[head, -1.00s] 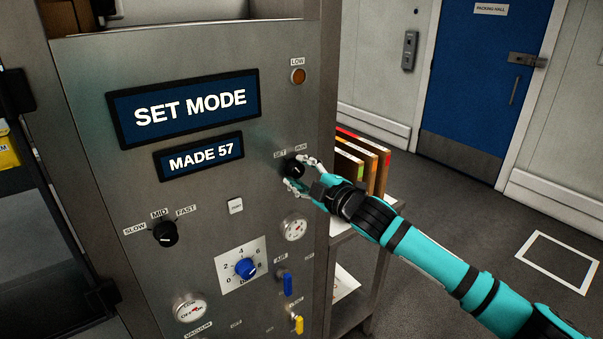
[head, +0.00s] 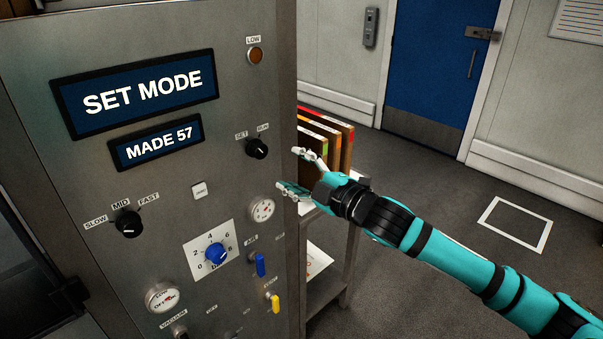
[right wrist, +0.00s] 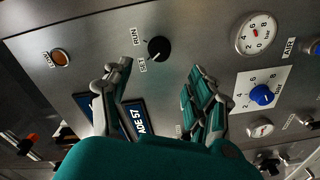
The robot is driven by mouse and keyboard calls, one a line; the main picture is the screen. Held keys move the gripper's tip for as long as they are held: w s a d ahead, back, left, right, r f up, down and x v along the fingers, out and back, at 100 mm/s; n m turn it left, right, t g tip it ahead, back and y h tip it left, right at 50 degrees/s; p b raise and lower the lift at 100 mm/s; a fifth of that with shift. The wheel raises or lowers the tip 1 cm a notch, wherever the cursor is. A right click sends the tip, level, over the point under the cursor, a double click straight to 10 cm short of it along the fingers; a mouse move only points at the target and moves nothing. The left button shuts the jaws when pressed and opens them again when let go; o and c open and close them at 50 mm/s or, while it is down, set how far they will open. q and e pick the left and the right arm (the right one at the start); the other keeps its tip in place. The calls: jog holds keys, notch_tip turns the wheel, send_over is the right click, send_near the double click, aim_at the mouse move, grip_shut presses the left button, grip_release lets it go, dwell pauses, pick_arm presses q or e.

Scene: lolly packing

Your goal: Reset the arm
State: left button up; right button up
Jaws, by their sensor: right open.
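My right gripper (head: 297,172) is open and empty, to the right of the control panel (head: 226,105) and clear of it. The black SET/RUN knob (head: 257,149) is left of its fingers, with nothing touching it. In the right wrist view the open fingers (right wrist: 158,88) point at the panel, and the knob (right wrist: 158,49) shows beyond them. The upper display (head: 143,91) reads SET MODE and the lower display (head: 157,142) reads MADE 57. My left gripper is out of view.
The panel also carries a SLOW/MID/FAST knob (head: 129,223), a blue dial knob (head: 216,253), gauges, a blue lever (head: 260,265) and a yellow lever (head: 275,303). A shelf unit (head: 324,288) with upright folders (head: 325,142) stands close behind my gripper. Open floor lies to the right.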

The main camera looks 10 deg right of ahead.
jog(key=shift+v, duration=0.8)
